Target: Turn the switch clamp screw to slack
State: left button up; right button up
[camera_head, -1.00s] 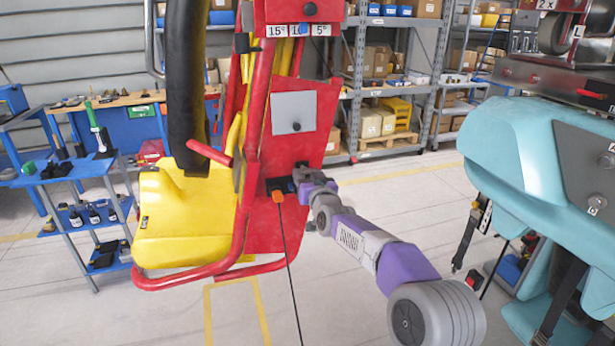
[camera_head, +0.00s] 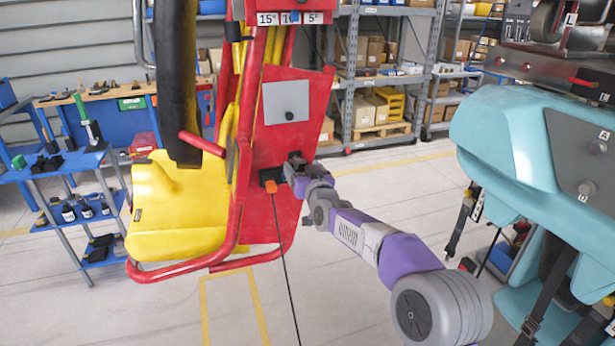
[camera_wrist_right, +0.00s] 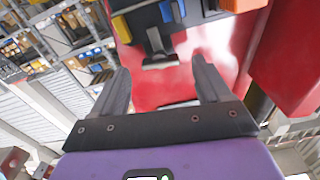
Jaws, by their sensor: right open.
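My right gripper (camera_head: 292,162) is at the red panel (camera_head: 278,140) of the red and yellow seat, just above a small dark box with an orange piece (camera_head: 270,187) and a black cable. In the right wrist view my right gripper (camera_wrist_right: 160,84) is open, its two fingers apart. Between and just beyond them is a dark stem with a pale flat end (camera_wrist_right: 160,62), perhaps the clamp screw. It hangs from a dark block with blue and yellow parts and touches neither finger visibly. The screw cannot be made out in the head view. My left gripper is out of view.
A red tubular frame and a yellow seat shell (camera_head: 175,215) stand left of the gripper. A teal seat unit (camera_head: 500,135) with hanging straps is at the right. A blue tool cart (camera_head: 60,165) and shelves (camera_head: 385,75) stand behind. The floor between is clear.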

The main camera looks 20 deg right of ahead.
jog(key=shift+s+d, duration=0.1)
jog(key=shift+s, duration=2.75)
